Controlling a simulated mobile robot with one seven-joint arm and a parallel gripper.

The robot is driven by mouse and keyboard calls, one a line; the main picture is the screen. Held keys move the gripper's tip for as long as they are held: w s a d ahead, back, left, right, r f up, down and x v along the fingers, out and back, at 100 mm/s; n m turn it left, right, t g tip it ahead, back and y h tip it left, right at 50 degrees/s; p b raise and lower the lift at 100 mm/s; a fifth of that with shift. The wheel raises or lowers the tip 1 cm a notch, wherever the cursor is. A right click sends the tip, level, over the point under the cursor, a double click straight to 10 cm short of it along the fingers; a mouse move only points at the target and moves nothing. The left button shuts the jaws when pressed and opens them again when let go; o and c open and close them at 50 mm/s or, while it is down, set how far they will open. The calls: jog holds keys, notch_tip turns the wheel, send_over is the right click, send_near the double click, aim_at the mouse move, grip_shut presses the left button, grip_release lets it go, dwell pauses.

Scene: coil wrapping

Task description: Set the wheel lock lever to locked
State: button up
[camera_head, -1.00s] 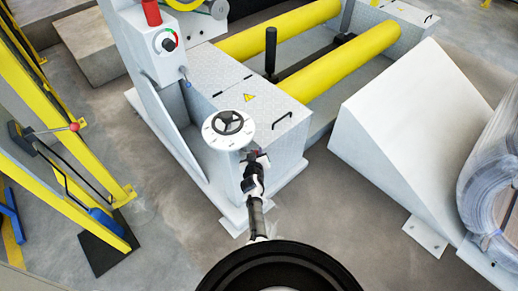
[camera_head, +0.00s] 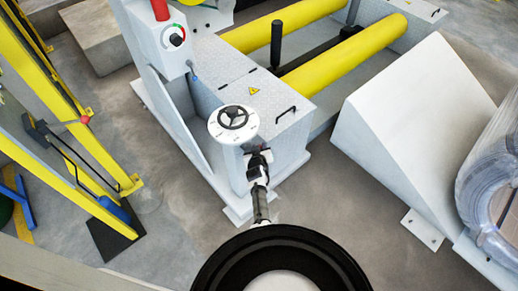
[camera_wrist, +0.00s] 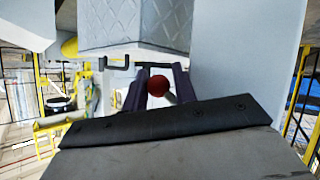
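The wheel lock lever shows as a dark red ball knob (camera_wrist: 157,87) on a pale rod in the wrist view. My gripper (camera_wrist: 160,84) has its two dark fingers apart, one on each side of the knob, with a visible gap on the right. I cannot tell whether the left finger touches it. In the head view my gripper (camera_head: 258,152) is just below and right of the white round dial plate with a black handwheel (camera_head: 234,120). The knob is hidden there by the gripper. The lever's lock setting cannot be read.
The grey machine housing (camera_head: 290,130) with a black handle stands close beyond my gripper. A control box with a red-green dial (camera_head: 172,40) is above left. A white wedge block (camera_head: 415,115) and wrapped coil (camera_head: 490,190) are right. Yellow rollers (camera_head: 345,60) lie behind.

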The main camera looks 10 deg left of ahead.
jog(key=o, duration=0.3)
jog(key=shift+w+a+r, duration=0.1)
jog(key=shift+a+r, duration=0.05)
jog(key=shift+r, duration=0.05)
jog(key=shift+f, duration=0.25)
jog(key=shift+s+f, duration=0.15)
jog(key=shift+s, duration=0.15)
